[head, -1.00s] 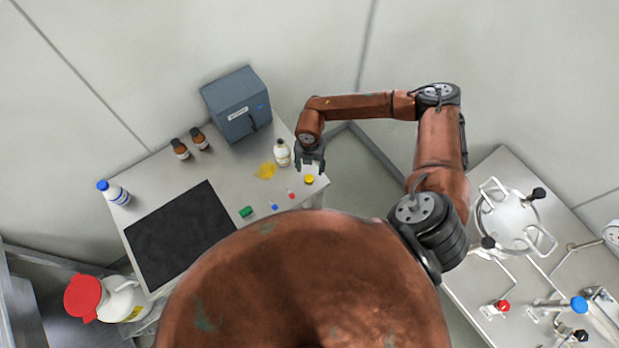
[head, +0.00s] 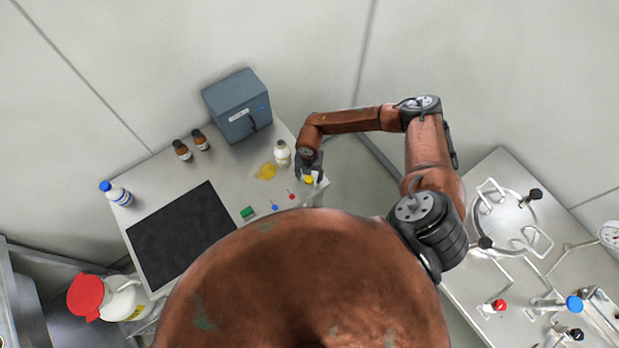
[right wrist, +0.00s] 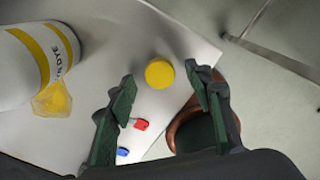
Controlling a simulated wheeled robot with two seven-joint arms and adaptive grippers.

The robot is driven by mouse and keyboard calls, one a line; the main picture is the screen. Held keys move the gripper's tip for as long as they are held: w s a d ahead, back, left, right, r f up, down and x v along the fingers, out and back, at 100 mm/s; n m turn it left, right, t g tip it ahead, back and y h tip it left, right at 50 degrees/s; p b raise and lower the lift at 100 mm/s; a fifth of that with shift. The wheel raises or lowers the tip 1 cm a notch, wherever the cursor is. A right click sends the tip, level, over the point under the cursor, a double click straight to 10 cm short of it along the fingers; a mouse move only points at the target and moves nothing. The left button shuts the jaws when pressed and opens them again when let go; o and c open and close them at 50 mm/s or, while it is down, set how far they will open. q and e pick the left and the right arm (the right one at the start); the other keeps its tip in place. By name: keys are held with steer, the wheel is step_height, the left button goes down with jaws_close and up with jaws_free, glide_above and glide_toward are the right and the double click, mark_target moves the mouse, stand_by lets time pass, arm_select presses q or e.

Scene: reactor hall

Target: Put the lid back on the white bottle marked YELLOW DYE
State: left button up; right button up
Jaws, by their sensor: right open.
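The white bottle (head: 282,154) with a yellow band stands near the right end of the bench. Part of its label, ending in "DYE", shows in the right wrist view (right wrist: 38,58); its top is out of that frame. The yellow lid (right wrist: 159,74) lies on the bench near its right corner and also shows in the head view (head: 309,180). My right gripper (right wrist: 162,86) is open and empty, pointing down over the lid, which appears between and slightly beyond its fingertips. I cannot tell any contact. My left gripper is not in view.
A yellow puddle (head: 266,171) lies beside the bottle. Red (head: 292,196) and blue (head: 274,206) small items and a green block (head: 248,212) lie nearby. A grey-blue box (head: 238,106), brown bottles (head: 182,150) and a black mat (head: 186,238) occupy the rest of the bench (head: 222,170).

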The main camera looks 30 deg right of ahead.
steer(key=shift+f, duration=0.45)
steer(key=shift+c, duration=0.7)
steer(key=c, duration=0.6)
steer(key=shift+r, duration=0.1)
steer(key=shift+c, duration=0.2)
steer(key=shift+r, duration=0.45)
steer(key=s+a+r+b, duration=0.2)
steer(key=s+a+r, duration=0.1)
steer(key=a+r, duration=0.3)
steer(key=s+a+r+b, duration=0.2)
steer(key=s+a+r, duration=0.1)
steer(key=a+r, duration=0.3)
steer(key=shift+s+a, duration=0.2)
steer(key=shift+s, duration=0.1)
